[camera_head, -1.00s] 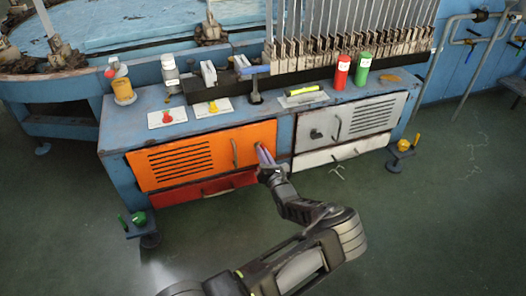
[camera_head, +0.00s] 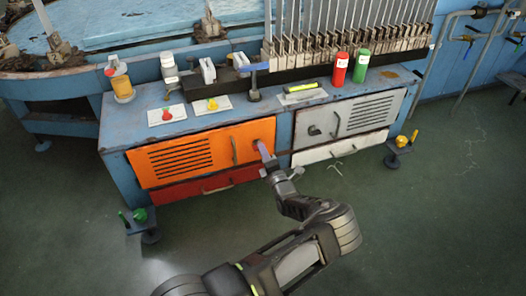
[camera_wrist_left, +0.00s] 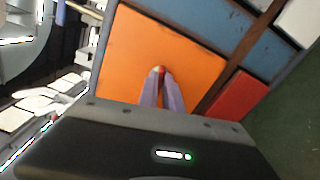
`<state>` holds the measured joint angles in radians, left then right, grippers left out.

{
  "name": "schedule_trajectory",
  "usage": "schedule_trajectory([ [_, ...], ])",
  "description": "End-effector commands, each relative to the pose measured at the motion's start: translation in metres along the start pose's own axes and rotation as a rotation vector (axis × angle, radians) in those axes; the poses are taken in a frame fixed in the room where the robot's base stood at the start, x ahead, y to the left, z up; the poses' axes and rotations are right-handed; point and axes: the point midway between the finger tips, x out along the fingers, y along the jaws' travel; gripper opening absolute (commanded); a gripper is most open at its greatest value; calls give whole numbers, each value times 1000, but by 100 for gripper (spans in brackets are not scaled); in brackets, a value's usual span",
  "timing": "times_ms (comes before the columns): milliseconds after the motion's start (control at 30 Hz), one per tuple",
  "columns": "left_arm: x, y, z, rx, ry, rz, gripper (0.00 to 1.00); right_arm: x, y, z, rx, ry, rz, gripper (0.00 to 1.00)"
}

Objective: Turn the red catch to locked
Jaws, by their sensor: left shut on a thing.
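The orange cabinet door (camera_head: 190,155) is shut, with vent slots and an upright bar handle (camera_head: 234,150). Only a bit of red and a pale spot show between the tips. The catch's angle and any locked mark are hidden by the fingers. My right gripper is in neither view.
A red drawer (camera_head: 205,186) lies below the orange door, a grey door (camera_head: 365,116) to its right. The bench top holds plates with a red knob (camera_head: 167,115) and a yellow knob (camera_head: 212,104), a red bottle (camera_head: 340,69) and a green bottle (camera_head: 362,65).

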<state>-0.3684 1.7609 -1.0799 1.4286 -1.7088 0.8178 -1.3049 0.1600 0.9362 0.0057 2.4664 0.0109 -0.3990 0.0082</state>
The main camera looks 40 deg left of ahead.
Motion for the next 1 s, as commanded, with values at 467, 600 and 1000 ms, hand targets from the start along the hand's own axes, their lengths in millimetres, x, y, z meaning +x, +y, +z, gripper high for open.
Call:
schedule_trajectory([
  [467, 0, -2, -1, 225, 2, -2, 0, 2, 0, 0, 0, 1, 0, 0],
  [600, 0, -2, -1, 237, 2, -2, 0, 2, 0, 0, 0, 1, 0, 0],
  [1000, 0, -2, -1, 237, 1, -2, 18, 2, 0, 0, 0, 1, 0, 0],
])
